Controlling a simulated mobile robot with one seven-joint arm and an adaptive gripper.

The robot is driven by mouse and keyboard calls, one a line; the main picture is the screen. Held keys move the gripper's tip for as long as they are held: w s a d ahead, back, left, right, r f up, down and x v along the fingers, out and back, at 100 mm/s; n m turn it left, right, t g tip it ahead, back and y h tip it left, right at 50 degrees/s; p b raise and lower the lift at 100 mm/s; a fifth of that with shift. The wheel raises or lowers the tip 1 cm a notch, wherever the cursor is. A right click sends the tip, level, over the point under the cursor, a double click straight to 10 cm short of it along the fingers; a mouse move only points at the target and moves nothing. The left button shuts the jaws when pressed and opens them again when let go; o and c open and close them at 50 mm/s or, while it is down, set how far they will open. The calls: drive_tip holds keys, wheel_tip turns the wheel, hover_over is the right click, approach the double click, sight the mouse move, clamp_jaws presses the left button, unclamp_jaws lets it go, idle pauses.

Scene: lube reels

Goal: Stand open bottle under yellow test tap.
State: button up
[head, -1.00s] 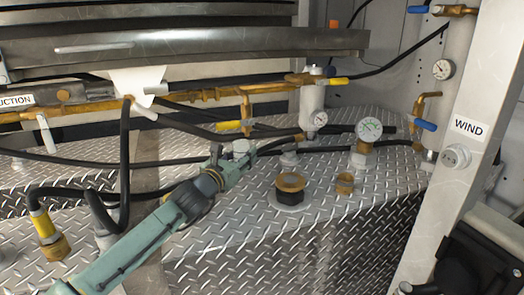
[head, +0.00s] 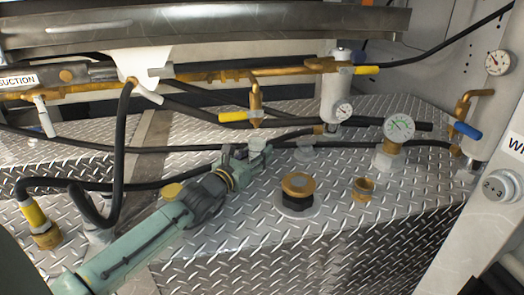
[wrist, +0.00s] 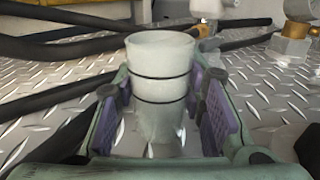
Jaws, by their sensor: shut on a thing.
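The open bottle (wrist: 160,65) is pale, with two dark rings, and stands upright between the pads of my gripper (wrist: 160,105) in the wrist view. Its open mouth faces up. In the head view the bottle (head: 257,145) is small and partly hidden by my gripper (head: 247,158), which is shut on it. A brass tap with a yellow handle (head: 234,116) hangs from the pipe just above and behind the bottle, its spout (head: 256,122) pointing down. Whether the spout is directly over the bottle's mouth, and whether the bottle touches the deck, I cannot tell.
Black hoses (head: 100,152) run behind my gripper. A yellow round piece (head: 172,190) shows beside my arm.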

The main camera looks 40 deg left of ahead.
drive_tip(key=shift+s, duration=0.1)
drive_tip(key=shift+f+b, duration=0.3)
drive_tip(key=shift+b, duration=0.1)
drive_tip(key=o, duration=1)
drive_tip(key=shift+r, duration=0.1)
drive_tip(key=shift+o, duration=0.2)
